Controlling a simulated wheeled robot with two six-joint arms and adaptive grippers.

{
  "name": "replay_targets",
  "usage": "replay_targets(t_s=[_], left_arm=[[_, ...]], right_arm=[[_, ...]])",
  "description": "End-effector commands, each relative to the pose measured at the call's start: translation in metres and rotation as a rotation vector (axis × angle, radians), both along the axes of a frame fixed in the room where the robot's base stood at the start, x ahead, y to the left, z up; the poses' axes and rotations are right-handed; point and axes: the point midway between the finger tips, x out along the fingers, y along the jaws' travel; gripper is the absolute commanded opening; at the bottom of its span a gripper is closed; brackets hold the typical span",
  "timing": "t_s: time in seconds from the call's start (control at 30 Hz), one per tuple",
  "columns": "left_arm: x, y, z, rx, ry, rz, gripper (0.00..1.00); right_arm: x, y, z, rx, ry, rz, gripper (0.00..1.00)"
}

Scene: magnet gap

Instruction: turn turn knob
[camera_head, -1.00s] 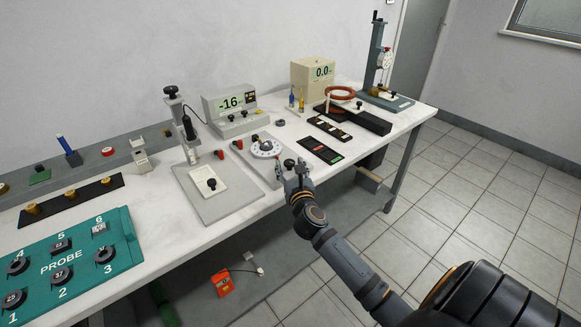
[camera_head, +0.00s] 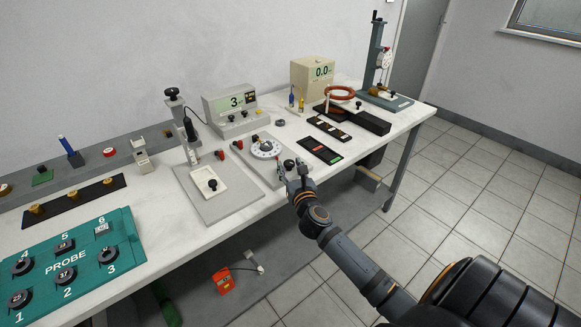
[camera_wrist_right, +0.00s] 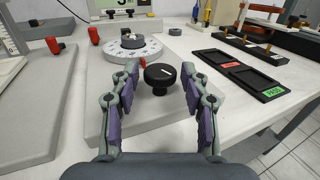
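The black turn knob (camera_wrist_right: 159,78) has a white mark on its top and stands on a light grey plate (camera_wrist_right: 125,100), in front of a white graduated dial (camera_wrist_right: 133,48). In the head view the knob (camera_head: 289,164) is small, beside the dial (camera_head: 265,148). My right gripper (camera_wrist_right: 160,73) is open, with one finger on each side of the knob and gaps showing between fingers and knob. It also shows in the head view (camera_head: 292,169) at the plate's front corner. My left gripper is not in view.
A meter (camera_head: 230,112) behind the dial reads 3. A probe stand (camera_head: 187,140) is to the left, and black trays (camera_head: 321,151) lie to the right. Red-capped posts (camera_wrist_right: 94,36) stand left of the dial. A teal probe panel (camera_head: 70,265) fills the front left.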

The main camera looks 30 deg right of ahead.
Motion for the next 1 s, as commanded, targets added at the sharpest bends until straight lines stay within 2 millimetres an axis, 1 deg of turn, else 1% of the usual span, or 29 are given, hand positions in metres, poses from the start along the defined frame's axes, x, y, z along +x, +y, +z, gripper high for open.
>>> replay_targets(t_s=[0.27,0.37,0.47,0.7,0.8,0.9,1.0], left_arm=[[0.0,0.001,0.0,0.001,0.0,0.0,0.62],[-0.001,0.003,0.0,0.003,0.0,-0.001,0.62],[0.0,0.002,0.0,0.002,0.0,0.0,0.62],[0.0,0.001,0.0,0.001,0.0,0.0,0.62],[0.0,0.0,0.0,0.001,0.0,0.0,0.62],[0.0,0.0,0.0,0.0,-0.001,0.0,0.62],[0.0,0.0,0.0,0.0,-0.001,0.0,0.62]], right_arm=[[0.0,0.0,0.0,0.0,0.0,0.0,0.55],[-0.004,0.001,-0.001,0.0,0.002,0.0,0.55],[-0.017,0.006,-0.002,0.0,0.003,0.002,0.55],[-0.073,0.024,-0.002,0.0,0.005,0.001,0.55],[-0.092,0.03,-0.001,0.001,0.003,0.001,0.55],[-0.106,0.034,-0.001,0.001,0.003,0.0,0.55],[-0.113,0.037,0.0,0.0,0.001,0.0,0.55]])
